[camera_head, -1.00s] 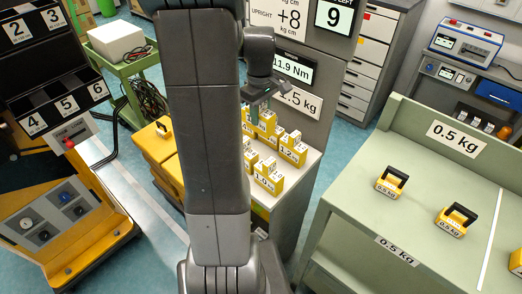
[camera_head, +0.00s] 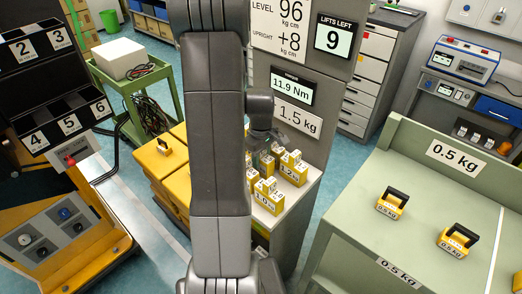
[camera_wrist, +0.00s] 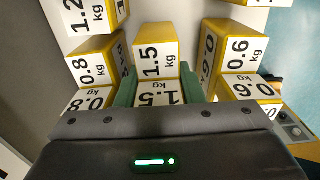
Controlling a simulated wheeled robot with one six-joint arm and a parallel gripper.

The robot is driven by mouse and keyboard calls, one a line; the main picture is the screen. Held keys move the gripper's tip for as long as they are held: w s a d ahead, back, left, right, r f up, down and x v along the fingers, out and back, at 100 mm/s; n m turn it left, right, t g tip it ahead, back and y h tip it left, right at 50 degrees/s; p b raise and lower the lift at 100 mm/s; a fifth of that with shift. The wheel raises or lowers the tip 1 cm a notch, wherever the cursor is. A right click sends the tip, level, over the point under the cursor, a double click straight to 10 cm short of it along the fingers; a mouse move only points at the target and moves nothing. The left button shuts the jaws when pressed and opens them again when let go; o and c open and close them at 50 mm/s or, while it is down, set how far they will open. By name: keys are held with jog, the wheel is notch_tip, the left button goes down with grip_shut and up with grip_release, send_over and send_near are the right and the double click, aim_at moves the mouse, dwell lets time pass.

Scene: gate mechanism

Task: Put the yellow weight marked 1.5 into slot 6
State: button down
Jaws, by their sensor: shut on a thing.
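The yellow weight marked 1.5 (camera_wrist: 157,58) has white label faces and sits between the green fingers of my gripper (camera_wrist: 158,90) in the wrist view. My gripper is shut on it, with yellow weights close on both sides. In the head view my arm hides most of the gripper and this weight. Slot 6 is a dark opening in the black rack at the left, above its label 6 (camera_head: 99,107). My gripper is far to the right of that rack.
Weights marked 0.8 (camera_wrist: 88,68) and 0.6 (camera_wrist: 236,52) flank the held one. Weights marked 1.2 (camera_head: 292,168) and 1.0 (camera_head: 266,195) stand on the same shelf. A grey panel (camera_head: 296,60) rises behind. A green table (camera_head: 340,215) stands at the right.

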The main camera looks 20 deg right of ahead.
jog(key=shift+f, duration=0.2)
jog(key=c, duration=1.2)
grip_release()
jog(key=shift+s, duration=0.1)
jog(key=shift+c, duration=0.2)
